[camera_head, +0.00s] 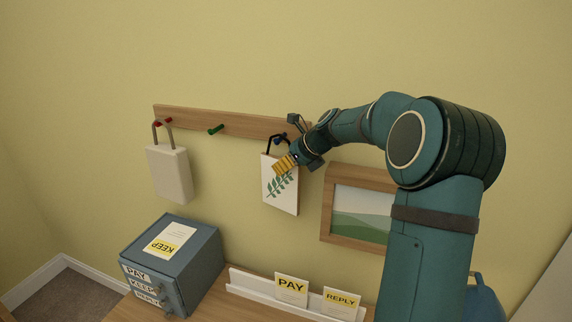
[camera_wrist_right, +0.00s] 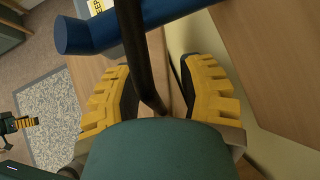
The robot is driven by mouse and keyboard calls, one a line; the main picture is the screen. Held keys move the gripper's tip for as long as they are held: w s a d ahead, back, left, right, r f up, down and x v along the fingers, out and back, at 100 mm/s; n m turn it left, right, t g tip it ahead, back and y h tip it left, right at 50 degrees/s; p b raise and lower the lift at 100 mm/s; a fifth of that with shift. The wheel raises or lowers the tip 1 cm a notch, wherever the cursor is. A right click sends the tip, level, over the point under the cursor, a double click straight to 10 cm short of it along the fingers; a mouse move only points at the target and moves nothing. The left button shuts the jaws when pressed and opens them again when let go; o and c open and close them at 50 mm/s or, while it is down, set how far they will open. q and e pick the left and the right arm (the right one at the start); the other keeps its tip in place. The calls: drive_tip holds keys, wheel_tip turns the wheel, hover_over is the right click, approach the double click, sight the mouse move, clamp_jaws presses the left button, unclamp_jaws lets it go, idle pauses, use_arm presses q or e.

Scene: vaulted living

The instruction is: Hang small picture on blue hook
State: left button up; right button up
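The small picture (camera_head: 281,185), a white panel with a green leaf print, is upright against the wall below the right part of the wooden rail. Its black loop (camera_head: 271,141) reaches up to the blue hook (camera_head: 281,138). In the right wrist view the loop (camera_wrist_right: 133,50) crosses in front of the thick blue hook (camera_wrist_right: 170,14); its top is cut off. My right gripper (camera_head: 284,164) is in front of the picture's upper part. Its yellow fingers (camera_wrist_right: 158,95) stand apart, with the loop between them. My left gripper (camera_wrist_right: 27,122) shows small at the left edge, its opening unclear.
The rail (camera_head: 237,123) also has a green hook (camera_head: 216,130) and a red hook (camera_head: 168,122) holding a pale hanging panel (camera_head: 170,174). A framed landscape (camera_head: 358,211) is close to my right arm. Below are a blue-grey drawer box (camera_head: 190,262) and a white card ledge (camera_head: 257,289).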

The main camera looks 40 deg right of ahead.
drive_tip(key=shift+s, duration=0.1)
drive_tip(key=v, duration=1.2)
